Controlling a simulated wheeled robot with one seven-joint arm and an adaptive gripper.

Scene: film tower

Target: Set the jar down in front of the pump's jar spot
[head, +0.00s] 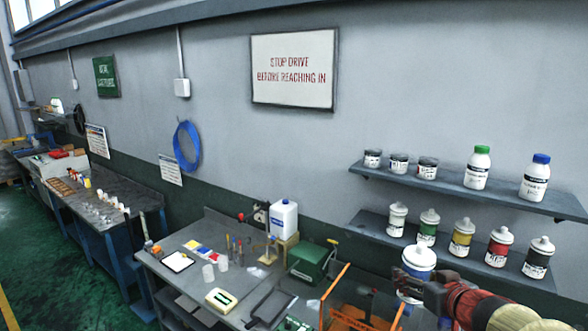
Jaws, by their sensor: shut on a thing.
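A white jar with a blue band (418,258) is at the lower right, in front of the lower shelf in the picture. My gripper (418,285) is shut on this jar, with my arm coming in from the lower right corner. The gripper and arm cover part of the jar's lower body, and what is below it is hard to make out. I cannot tell for certain which thing is the pump, and its jar spot cannot be made out.
A grey bench holds a white canister (284,220), a green box (309,262) and small items. An orange frame (337,290) stands near my arm. Two wall shelves hold several pots (428,168) and lidded jars (462,238). A second bench (125,220) stands left.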

